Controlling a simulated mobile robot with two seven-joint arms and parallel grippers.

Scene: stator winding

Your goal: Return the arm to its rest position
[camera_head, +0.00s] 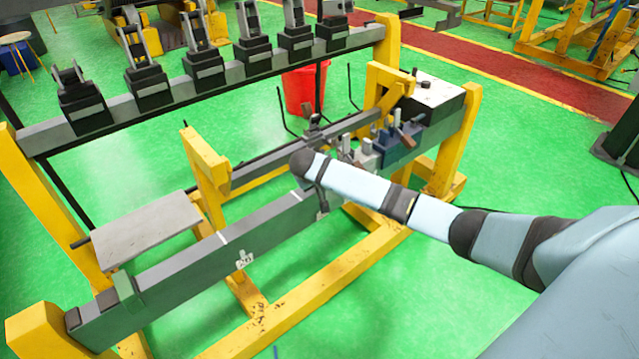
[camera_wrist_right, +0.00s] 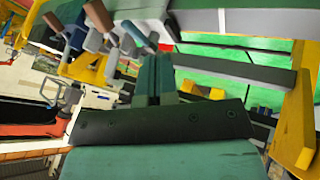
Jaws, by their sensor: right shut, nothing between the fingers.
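My right arm (camera_head: 365,187) comes in from the right in the head view and reaches over the grey beam of the yellow winding frame. Its dark end lies near the middle of the frame, and I cannot make out the gripper there. In the right wrist view my right gripper (camera_wrist_right: 153,66) shows two green fingers pressed together, with nothing between them. Levers with brown handles (camera_wrist_right: 100,16) stand just beyond the fingers, up and to the left. My left arm and gripper are not in view.
The yellow frame (camera_head: 205,165) carries grey beams and a cluster of blue clamps (camera_head: 397,147) close behind my arm. A rail of black clamps (camera_head: 142,75) runs along the back. A red bucket (camera_head: 303,90) stands behind. Green floor (camera_head: 400,310) is open at front right.

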